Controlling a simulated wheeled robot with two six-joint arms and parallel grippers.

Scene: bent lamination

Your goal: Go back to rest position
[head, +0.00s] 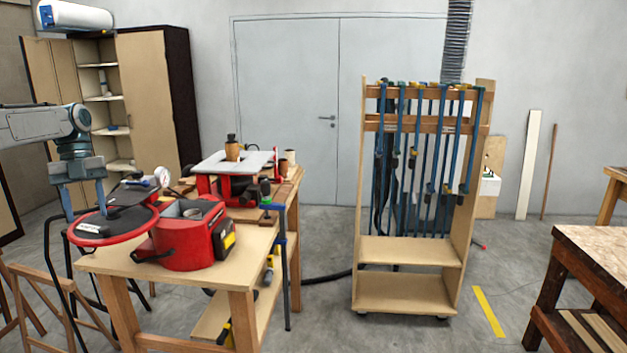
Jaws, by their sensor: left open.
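My left gripper (84,200) comes in from the left edge and points down. Its two blue fingers are apart, and I see nothing between them that it clearly holds. It hangs at the left end of the wooden workbench (240,262), in front of or beside a red round-topped machine (185,240). I cannot tell whether the fingers touch the machine's round red rim. My right gripper is not in view.
A wheeled clamp rack (410,250) with several blue clamps stands in the middle. A router table (235,165) sits on the bench. A wooden cabinet (150,90) stands behind left. Another table (600,255) is at right. Floor between bench and rack is mostly clear, with a dark hose.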

